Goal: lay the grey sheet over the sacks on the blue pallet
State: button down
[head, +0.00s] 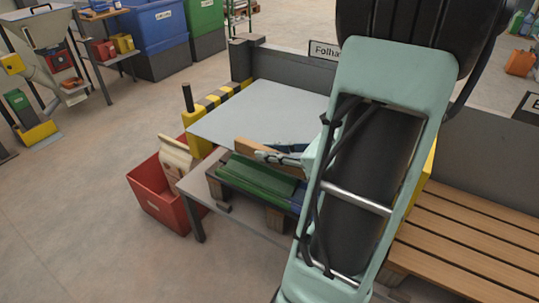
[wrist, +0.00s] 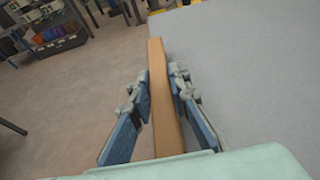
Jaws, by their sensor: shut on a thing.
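The grey sheet (head: 262,108) is flat and pale, with a wooden strip (head: 258,147) along its near edge. It extends back from my gripper (head: 280,155), beyond the green sacks. In the wrist view, the strip (wrist: 162,85) runs between the blue fingers of my gripper (wrist: 161,98), which is shut on it; the sheet (wrist: 235,75) spreads to the right. Green sacks (head: 255,180) lie on a pallet nearer the camera than the strip. A small blue part (head: 297,200) shows at their right, possibly the blue pallet; my arm hides the rest. I cannot tell whether the sheet touches anything below.
A yellow-and-black post (head: 197,130) is beside the sheet. A slatted wooden pallet (head: 470,235) lies at right. Floor at left front is clear.

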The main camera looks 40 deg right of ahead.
jog(key=shift+w+d+f+b, duration=0.35)
jog(key=shift+d+f+b, duration=0.5)
jog(key=shift+f+b, duration=0.45)
jog(key=shift+w+d+f+b, duration=0.3)
jog(key=shift+d+f+b, duration=0.65)
jog(key=shift+f, duration=0.65)
jog(key=shift+w+d+f+b, duration=0.35)
jog(key=shift+d+f+b, duration=0.35)
jog(key=shift+f+b, duration=0.65)
jog(key=shift+f, duration=0.1)
jog(key=c, duration=1.7)
grip_release()
jog(key=shift+c, duration=0.2)
notch_tip(320, 180, up, 10)
